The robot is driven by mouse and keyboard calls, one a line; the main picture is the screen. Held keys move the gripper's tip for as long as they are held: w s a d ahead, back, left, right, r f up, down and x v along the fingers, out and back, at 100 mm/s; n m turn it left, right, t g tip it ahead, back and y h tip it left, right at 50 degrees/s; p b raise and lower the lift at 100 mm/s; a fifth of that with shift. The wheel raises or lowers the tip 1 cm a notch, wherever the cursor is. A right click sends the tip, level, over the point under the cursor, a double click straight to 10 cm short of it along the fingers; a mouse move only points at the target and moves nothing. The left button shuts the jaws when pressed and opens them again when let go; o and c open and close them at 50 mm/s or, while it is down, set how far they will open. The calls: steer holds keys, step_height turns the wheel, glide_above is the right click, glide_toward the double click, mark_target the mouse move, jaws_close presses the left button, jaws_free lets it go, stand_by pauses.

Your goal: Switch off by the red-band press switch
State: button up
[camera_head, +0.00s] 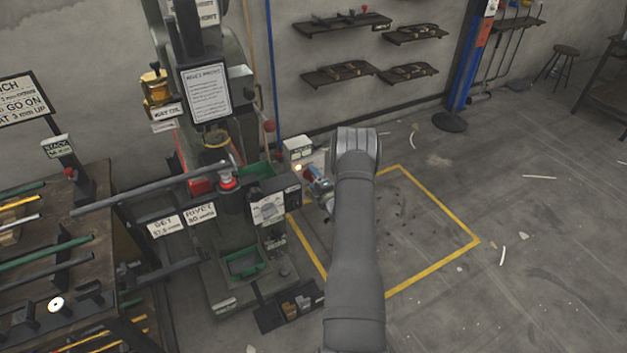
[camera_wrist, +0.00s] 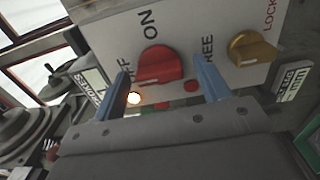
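The switch panel (camera_wrist: 205,45) is white and fills the top of the wrist view. On it is a red rotary knob (camera_wrist: 157,64) between the words OFF and ON, with a glowing lamp (camera_wrist: 134,98) below it. My gripper (camera_wrist: 161,68) is open, its two blue fingers on either side of the red knob. I cannot tell whether they touch it. In the head view my gripper (camera_head: 319,181) is beside the press (camera_head: 228,225), by a small white box (camera_head: 298,148); my arm partly hides this area. A red part (camera_head: 201,185) shows on the press.
A yellow knob (camera_wrist: 250,48) marked FREE and LOCK sits right of the red knob, and a small red button (camera_wrist: 191,86) lies below. A rack of bars (camera_head: 50,250) stands left.

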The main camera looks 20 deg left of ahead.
steer(key=v, duration=1.7)
steer(key=shift+d, duration=0.2)
steer(key=shift+s+a+r, duration=0.1)
steer(key=shift+r, duration=0.05)
steer(key=x, duration=1.7)
steer(key=shift+a, duration=0.15)
